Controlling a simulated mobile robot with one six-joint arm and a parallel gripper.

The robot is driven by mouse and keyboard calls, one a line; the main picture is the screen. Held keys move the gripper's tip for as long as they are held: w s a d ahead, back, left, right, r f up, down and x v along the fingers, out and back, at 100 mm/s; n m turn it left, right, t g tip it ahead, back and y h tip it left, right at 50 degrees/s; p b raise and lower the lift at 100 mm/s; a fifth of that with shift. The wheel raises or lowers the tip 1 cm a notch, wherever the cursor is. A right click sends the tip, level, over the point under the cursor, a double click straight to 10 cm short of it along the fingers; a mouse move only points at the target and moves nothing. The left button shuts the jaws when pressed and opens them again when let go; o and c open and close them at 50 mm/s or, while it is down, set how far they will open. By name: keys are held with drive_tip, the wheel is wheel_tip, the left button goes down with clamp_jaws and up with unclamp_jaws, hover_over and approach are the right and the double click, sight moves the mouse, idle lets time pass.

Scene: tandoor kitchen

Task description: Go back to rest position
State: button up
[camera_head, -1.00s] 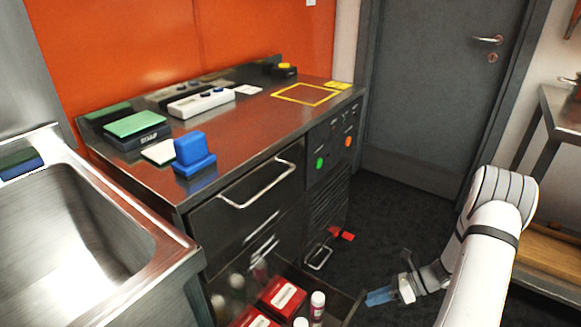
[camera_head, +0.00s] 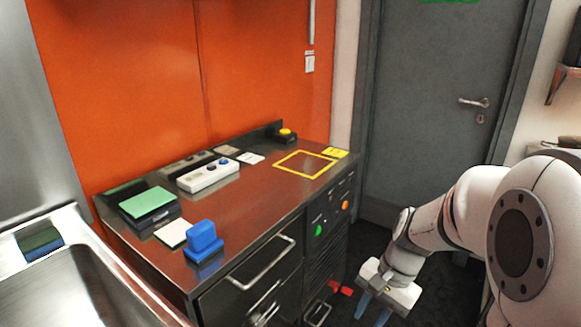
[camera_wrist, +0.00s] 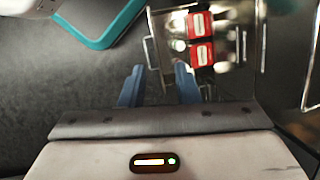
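My gripper (camera_head: 372,308) is at the lower right of the head view, raised in front of the counter with its blue fingers pointing down. In the wrist view its two blue fingers (camera_wrist: 160,88) stand apart with nothing between them. Below it, an open drawer (camera_wrist: 152,52) holds red boxes (camera_wrist: 201,40) and some small items that are blurred.
The steel counter (camera_head: 262,203) carries a blue block (camera_head: 203,238), a green pad (camera_head: 147,202), a white button box (camera_head: 208,176) and a yellow-outlined square (camera_head: 304,165). A sink (camera_head: 98,290) is at left. A grey door (camera_head: 440,110) is behind. A teal-edged object (camera_wrist: 105,40) shows in the wrist view.

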drive_tip(key=s+r+n+t+h+p, duration=0.1)
drive_tip(key=s+r+n+p, duration=0.2)
drive_tip(key=r, duration=0.4)
drive_tip(key=s+a+r+n+t+h+p, duration=0.1)
drive_tip(key=s+r+n+t+h+p, duration=0.1)
drive_tip(key=r, duration=0.5)
drive_tip(key=s+n+p, duration=0.1)
drive_tip(key=s+n, duration=0.1)
drive_tip(key=n, duration=0.1)
drive_tip(key=shift+s+t, duration=0.3)
drive_tip(key=shift+s, duration=0.05)
drive_tip(key=shift+a+r, duration=0.1)
drive_tip(key=shift+a, duration=0.05)
